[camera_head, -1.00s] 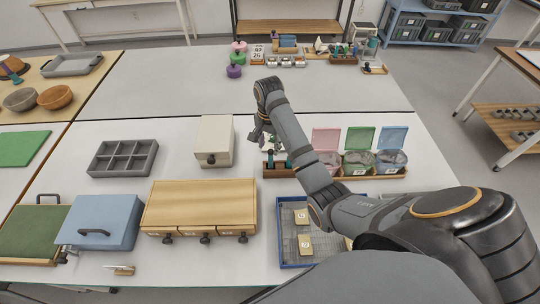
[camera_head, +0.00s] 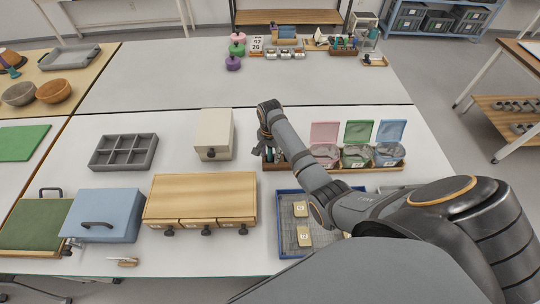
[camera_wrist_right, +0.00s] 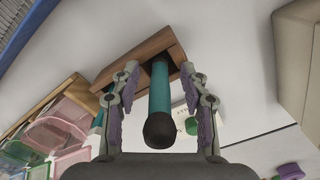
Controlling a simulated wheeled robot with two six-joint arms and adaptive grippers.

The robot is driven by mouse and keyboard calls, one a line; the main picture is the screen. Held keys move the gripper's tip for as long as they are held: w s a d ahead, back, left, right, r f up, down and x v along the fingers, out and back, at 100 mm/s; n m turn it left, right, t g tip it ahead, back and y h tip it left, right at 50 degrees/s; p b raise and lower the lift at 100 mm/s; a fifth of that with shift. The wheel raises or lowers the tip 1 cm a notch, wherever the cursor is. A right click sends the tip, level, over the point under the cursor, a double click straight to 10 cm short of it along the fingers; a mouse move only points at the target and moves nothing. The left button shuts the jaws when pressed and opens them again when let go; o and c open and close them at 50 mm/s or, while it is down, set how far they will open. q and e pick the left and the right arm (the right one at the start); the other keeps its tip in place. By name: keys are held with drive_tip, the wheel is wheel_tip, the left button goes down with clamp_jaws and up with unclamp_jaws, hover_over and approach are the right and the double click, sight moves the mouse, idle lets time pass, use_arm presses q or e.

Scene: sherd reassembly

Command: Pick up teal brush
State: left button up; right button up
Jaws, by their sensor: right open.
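The teal brush (camera_wrist_right: 160,90) shows in the right wrist view as a teal handle with a black rounded end, standing in a slotted wooden holder (camera_wrist_right: 142,54). Its lower part is hidden in the holder. My right gripper (camera_wrist_right: 161,78) is open, with one finger on each side of the teal handle. A narrow gap shows on both sides, so the fingers look apart from it. In the head view my right gripper (camera_head: 267,140) is low over the holder and hides much of it and the brush. My left gripper is not in view.
Lidded bins, pink (camera_head: 324,150), green (camera_head: 356,155) and blue (camera_head: 389,153), stand right of the holder. A cream box (camera_head: 214,134) stands to its left. A blue-rimmed tray (camera_head: 281,235) lies in front.

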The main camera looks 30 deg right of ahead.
clamp_jaws()
drive_tip(key=shift+r, duration=0.1)
wheel_tip(320, 180, up, 10)
drive_tip(key=shift+b, duration=0.4)
